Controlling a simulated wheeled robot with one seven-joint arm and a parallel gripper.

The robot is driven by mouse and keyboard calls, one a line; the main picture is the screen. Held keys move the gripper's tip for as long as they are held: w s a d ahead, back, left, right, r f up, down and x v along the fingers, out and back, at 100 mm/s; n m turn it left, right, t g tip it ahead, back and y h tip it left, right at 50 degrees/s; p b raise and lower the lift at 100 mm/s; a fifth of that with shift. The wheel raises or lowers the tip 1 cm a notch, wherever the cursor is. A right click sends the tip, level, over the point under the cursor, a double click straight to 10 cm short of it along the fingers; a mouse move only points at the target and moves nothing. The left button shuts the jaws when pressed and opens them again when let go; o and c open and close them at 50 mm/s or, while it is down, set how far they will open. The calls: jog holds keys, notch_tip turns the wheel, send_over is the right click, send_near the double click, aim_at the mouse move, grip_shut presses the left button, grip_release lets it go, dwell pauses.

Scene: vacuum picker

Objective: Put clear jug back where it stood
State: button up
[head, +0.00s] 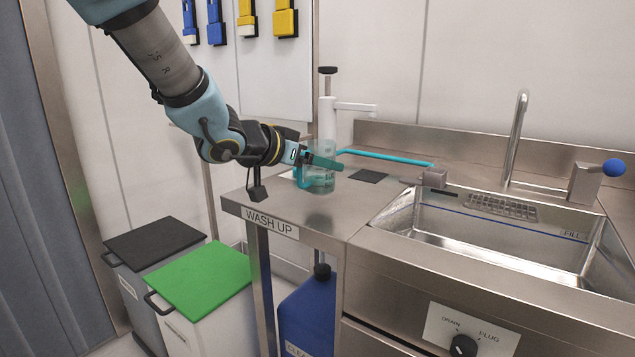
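The clear jug (320,184) stands upright on, or very close to, the steel counter left of the sink, near the counter's left end. It is see-through with a teal tint and faint markings low on its side. My gripper (325,162) reaches in from the left, with its teal fingers at the jug's upper part. The fingers overlap the jug, so I cannot tell whether they are closed on it or only beside it. A teal upright piece (299,178) shows at the jug's left side, possibly its handle.
A dark square pad (369,176) lies right of the jug. A white pump dispenser (327,115) stands behind it. A teal rod (390,156) runs to a grey block (434,177) by the sink (500,235). Bins with black (155,242) and green (200,277) lids stand below left.

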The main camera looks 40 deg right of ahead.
aim_at(319, 176)
jog(key=shift+f+b, duration=0.3)
jog(key=shift+f, duration=1.2)
jog(key=shift+f, duration=0.2)
jog(key=o, duration=1.4)
jog(key=shift+r, duration=0.1)
jog(key=shift+r, duration=0.2)
jog(key=p+v, duration=0.1)
jog(key=v, duration=1.1)
jog(key=shift+p, duration=0.4)
